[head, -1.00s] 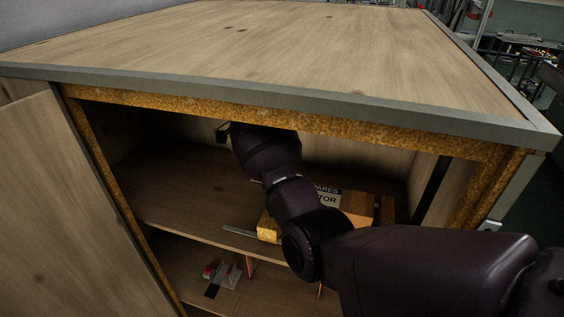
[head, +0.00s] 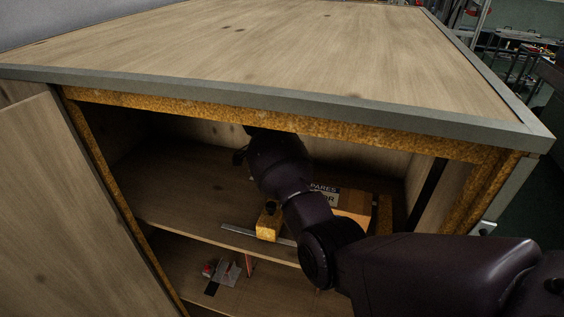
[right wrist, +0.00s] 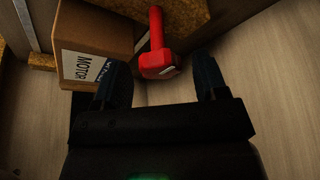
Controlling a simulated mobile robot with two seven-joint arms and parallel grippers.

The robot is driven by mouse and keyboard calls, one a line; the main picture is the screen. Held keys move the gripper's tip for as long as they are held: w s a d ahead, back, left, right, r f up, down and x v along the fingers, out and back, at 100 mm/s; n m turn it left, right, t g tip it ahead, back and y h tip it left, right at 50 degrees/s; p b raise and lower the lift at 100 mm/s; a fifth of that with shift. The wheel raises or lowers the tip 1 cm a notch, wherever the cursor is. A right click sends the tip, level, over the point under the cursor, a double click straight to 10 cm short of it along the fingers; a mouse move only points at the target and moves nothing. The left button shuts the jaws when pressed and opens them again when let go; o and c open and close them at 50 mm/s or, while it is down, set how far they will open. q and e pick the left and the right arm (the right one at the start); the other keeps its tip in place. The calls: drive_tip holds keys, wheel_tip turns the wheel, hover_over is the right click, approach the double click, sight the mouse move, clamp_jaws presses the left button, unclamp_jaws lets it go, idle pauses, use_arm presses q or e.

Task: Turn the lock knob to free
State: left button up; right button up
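My right arm reaches into the open wooden cabinet in the head view; its gripper is hidden behind the arm and the cabinet's top edge. In the right wrist view my right gripper (right wrist: 162,68) is open, its two dark fingers apart. A red T-shaped thing (right wrist: 157,60) shows beyond and between the fingertips, with no visible grip on it. I cannot tell whether it is the lock knob. In the head view a yellowish block (head: 267,226) with a dark round top sits near the shelf's front edge; its role is unclear. My left gripper is not in view.
A cardboard box (head: 352,204) marked as spares stands on the shelf (head: 185,205); it also shows in the wrist view (right wrist: 95,42), left of the red thing. A metal strip (head: 238,231) lies at the shelf edge. Small items (head: 226,271) lie below. The cabinet door (head: 55,200) is open.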

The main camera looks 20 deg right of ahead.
drive_tip(key=c, duration=0.8)
drive_tip(key=shift+n, duration=0.4)
drive_tip(key=n+t, duration=0.1)
drive_tip(key=n, duration=0.3)
drive_tip(key=shift+s+d+t+y, duration=0.1)
drive_tip(key=shift+s+t+y, duration=0.05)
drive_tip(key=shift+t+y, duration=0.2)
drive_tip(key=n, duration=0.2)
drive_tip(key=n+t+y, duration=0.1)
drive_tip(key=n, duration=0.1)
drive_tip(key=shift+s+d+t, duration=0.1)
drive_tip(key=shift+t, duration=0.15)
drive_tip(key=n+y, duration=0.1)
drive_tip(key=n, duration=0.1)
drive_tip(key=n+y, duration=0.1)
drive_tip(key=n, duration=0.2)
drive_tip(key=shift+d+t, duration=0.15)
drive_tip(key=shift+t, duration=0.15)
drive_tip(key=n, duration=0.2)
drive_tip(key=n+y, duration=0.1)
drive_tip(key=n, duration=0.1)
drive_tip(key=shift+d+y, duration=0.1)
drive_tip(key=shift+y, duration=0.15)
